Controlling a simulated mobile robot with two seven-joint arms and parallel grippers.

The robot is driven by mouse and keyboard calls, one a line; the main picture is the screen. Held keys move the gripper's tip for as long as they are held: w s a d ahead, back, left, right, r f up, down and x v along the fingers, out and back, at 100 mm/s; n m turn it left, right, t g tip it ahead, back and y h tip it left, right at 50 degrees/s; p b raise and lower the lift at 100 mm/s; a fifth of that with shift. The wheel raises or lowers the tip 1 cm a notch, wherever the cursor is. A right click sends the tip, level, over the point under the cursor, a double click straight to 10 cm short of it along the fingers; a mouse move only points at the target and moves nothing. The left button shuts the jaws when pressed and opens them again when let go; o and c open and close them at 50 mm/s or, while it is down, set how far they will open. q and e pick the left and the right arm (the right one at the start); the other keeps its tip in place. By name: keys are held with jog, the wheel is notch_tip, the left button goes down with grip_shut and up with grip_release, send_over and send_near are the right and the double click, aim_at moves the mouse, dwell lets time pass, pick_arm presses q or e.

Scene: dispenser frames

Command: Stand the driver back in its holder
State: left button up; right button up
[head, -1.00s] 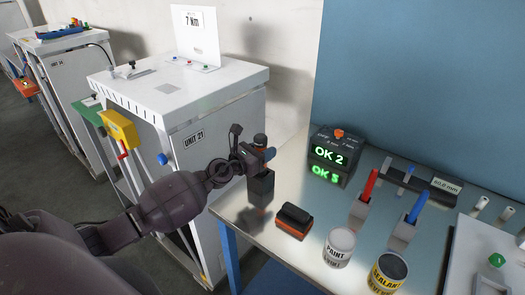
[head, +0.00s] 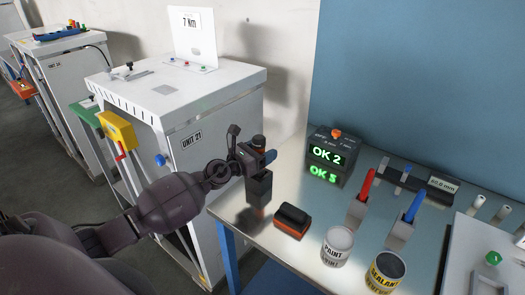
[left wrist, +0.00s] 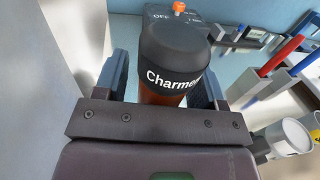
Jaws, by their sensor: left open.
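The driver (head: 258,142), with a dark top and an orange band, stands upright at the left end of the bench. In the left wrist view the driver (left wrist: 172,55) shows a black cap with white lettering and an orange-brown part below. My left gripper (head: 256,158) is open around the driver, one finger on each side. It also shows in the left wrist view (left wrist: 158,85). My right gripper is out of view.
A black-and-orange block (head: 292,220) lies right of the holder. Behind it is a box with a green display (head: 328,155). Paint (head: 338,246) and sealant (head: 386,271) cans and red and blue markers stand further right. The white cabinet (head: 190,110) is at left.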

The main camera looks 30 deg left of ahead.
pick_arm(q)
jog(key=b+v, duration=0.2)
jog(key=v, duration=1)
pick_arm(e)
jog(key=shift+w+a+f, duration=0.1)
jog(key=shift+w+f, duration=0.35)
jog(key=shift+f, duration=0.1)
pick_arm(q)
jog(key=shift+r, duration=0.1)
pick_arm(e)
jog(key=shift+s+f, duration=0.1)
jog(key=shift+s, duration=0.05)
